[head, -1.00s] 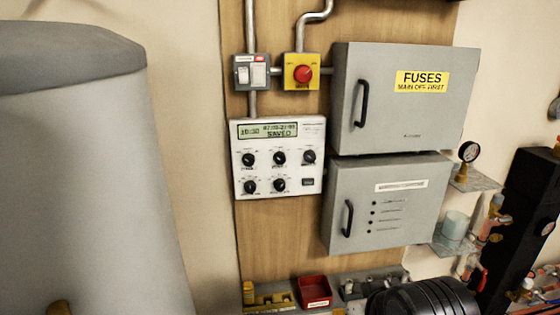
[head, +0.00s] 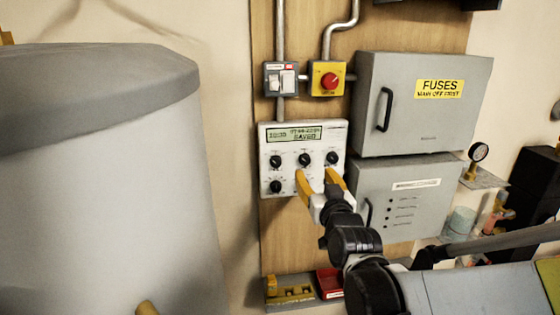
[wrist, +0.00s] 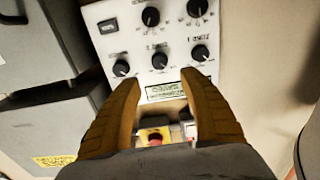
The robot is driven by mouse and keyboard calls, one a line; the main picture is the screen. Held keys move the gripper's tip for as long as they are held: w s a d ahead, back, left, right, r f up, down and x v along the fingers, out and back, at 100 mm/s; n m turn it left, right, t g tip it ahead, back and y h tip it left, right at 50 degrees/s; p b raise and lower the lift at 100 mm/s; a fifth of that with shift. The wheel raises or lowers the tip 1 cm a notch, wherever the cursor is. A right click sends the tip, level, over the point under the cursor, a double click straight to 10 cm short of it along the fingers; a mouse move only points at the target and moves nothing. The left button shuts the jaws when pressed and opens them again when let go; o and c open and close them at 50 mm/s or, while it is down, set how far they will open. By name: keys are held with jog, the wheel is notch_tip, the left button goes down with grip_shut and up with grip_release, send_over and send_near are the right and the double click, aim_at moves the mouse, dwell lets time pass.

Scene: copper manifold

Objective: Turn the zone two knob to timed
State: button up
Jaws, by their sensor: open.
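The white control panel (head: 265,148) hangs on the wooden board, with black knobs in two rows under a display that reads SAVED. The top middle knob (head: 304,159) also shows in the wrist view (wrist: 159,60), with the panel upside down. My gripper (head: 315,175) is open in front of the panel. In the wrist view its yellow fingers (wrist: 160,79) are spread and empty, tips near that knob. Contact cannot be told. The lower middle knob is hidden in the head view.
Two grey boxes (head: 420,125) with handles stand right of the panel. A switch (head: 281,79) and a red button on a yellow box (head: 328,79) sit above it. A large grey tank (head: 100,190) fills the left. A red bin (head: 329,283) is below.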

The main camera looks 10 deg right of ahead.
aim_at(306, 160)
jog(key=w+b, duration=0.1)
jog(key=w, duration=0.8)
jog(key=shift+f, duration=0.1)
grip_shut()
